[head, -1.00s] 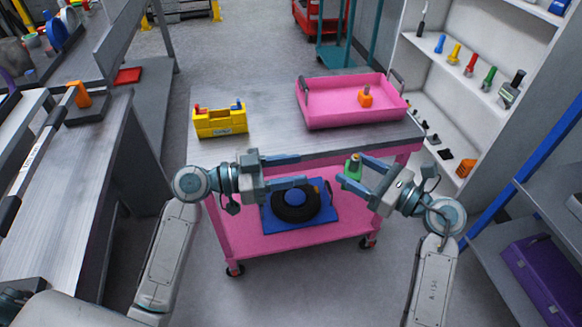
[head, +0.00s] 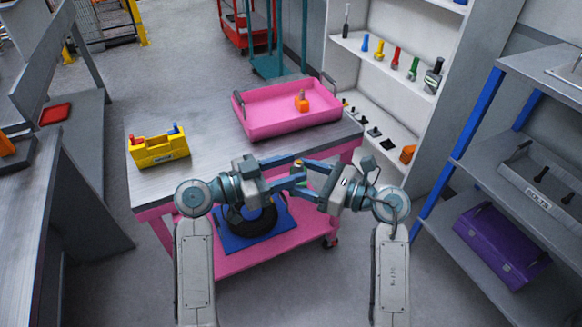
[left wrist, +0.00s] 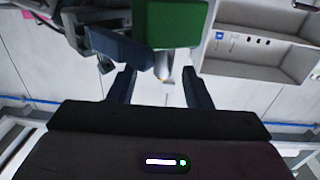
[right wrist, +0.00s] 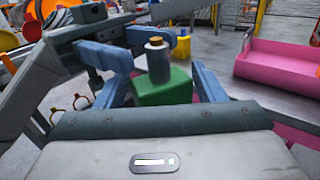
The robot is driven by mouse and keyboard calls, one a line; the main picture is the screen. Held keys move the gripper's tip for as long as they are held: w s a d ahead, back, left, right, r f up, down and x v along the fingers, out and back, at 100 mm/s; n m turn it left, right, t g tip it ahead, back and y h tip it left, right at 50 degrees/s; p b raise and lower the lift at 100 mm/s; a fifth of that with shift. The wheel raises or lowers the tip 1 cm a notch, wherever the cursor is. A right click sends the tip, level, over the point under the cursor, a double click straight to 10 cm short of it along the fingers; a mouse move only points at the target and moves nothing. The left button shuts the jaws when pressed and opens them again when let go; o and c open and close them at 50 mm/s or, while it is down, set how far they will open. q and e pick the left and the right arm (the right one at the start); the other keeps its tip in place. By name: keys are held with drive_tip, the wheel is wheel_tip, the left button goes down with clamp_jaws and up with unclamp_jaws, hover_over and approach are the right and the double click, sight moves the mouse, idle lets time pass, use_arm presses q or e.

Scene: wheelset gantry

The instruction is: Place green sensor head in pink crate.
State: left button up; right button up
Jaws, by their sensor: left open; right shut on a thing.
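The green sensor head (right wrist: 163,88) has a green block body and a grey stem with a brass-coloured tip. My right gripper (head: 303,178) is shut on its green body, in front of the cart's near right edge. My left gripper (head: 296,170) is open, with its fingers on either side of the stem; it holds nothing that I can see. In the left wrist view the green body (left wrist: 176,22) shows at the top, with the stem between the open fingers. The pink crate (head: 290,127) stands on the cart top behind the grippers, with an orange sensor head (head: 302,104) inside.
A yellow caddy (head: 160,151) stands on the left of the cart top (head: 200,185). A black ring on a blue mat (head: 228,243) lies on the lower shelf. White shelves with coloured tools (head: 380,70) stand behind right. A purple case (head: 500,240) sits on the right rack.

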use_arm(q)
drive_tip(key=shift+w+d, duration=0.2)
drive_tip(key=shift+d, duration=0.25)
clamp_jaws()
use_arm(e)
drive_tip(key=o, duration=1.1)
drive_tip(key=shift+d, duration=0.1)
